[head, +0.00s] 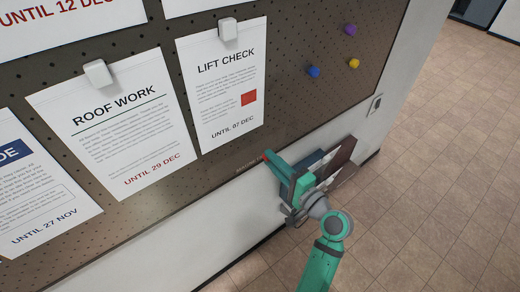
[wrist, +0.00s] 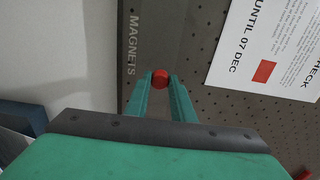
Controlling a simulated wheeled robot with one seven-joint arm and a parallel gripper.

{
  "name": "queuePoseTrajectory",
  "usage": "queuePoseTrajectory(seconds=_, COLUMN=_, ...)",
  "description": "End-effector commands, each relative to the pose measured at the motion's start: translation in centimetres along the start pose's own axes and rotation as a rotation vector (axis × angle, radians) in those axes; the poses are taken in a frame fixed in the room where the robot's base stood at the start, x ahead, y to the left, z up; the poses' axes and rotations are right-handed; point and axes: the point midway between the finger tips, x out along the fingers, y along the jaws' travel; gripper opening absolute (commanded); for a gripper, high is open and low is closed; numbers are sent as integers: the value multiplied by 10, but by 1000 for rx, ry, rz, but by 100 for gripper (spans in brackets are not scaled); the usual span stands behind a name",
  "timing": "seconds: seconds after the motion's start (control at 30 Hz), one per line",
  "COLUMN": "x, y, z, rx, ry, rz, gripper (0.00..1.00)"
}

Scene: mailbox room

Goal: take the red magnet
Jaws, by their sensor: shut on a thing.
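The red magnet (wrist: 160,79) is a small round piece between the fingertips of my gripper (wrist: 160,86) in the wrist view. My gripper is shut on it, in front of the grey strip marked MAGNETS (wrist: 133,45) at the board's lower edge. In the head view my gripper (head: 267,157) is at the bottom edge of the board, and a bit of red shows at its tip. I cannot tell whether the magnet touches the strip.
The pegboard (head: 285,60) holds paper notices under white clips, among them the LIFT CHECK sheet (head: 222,85). Blue (head: 313,71), yellow (head: 354,63) and purple (head: 350,30) magnets sit at the board's upper right. Open tiled floor (head: 440,170) lies to the right.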

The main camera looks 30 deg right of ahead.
Motion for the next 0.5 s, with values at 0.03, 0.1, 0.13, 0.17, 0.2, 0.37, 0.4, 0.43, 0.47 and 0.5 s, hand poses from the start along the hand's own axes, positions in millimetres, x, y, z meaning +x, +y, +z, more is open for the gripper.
queuePoseTrajectory(seconds=0.03, x=-4, y=0, z=0, rx=0, ry=1, rz=0, gripper=2)
queuePoseTrajectory(seconds=0.1, x=-8, y=0, z=0, rx=0, ry=1, rz=1, gripper=2)
queuePoseTrajectory(seconds=0.13, x=-10, y=0, z=0, rx=-1, ry=0, rz=1, gripper=2)
queuePoseTrajectory(seconds=0.17, x=-12, y=0, z=0, rx=-1, ry=1, rz=1, gripper=2)
queuePoseTrajectory(seconds=0.2, x=-15, y=0, z=0, rx=0, ry=1, rz=1, gripper=2)
queuePoseTrajectory(seconds=0.37, x=-26, y=1, z=0, rx=0, ry=1, rz=1, gripper=2)
queuePoseTrajectory(seconds=0.4, x=-29, y=1, z=0, rx=0, ry=0, rz=1, gripper=2)
queuePoseTrajectory(seconds=0.43, x=-31, y=0, z=0, rx=0, ry=1, rz=1, gripper=2)
queuePoseTrajectory(seconds=0.47, x=-33, y=0, z=0, rx=-1, ry=1, rz=1, gripper=2)
queuePoseTrajectory(seconds=0.5, x=-36, y=0, z=0, rx=-1, ry=2, rz=1, gripper=2)
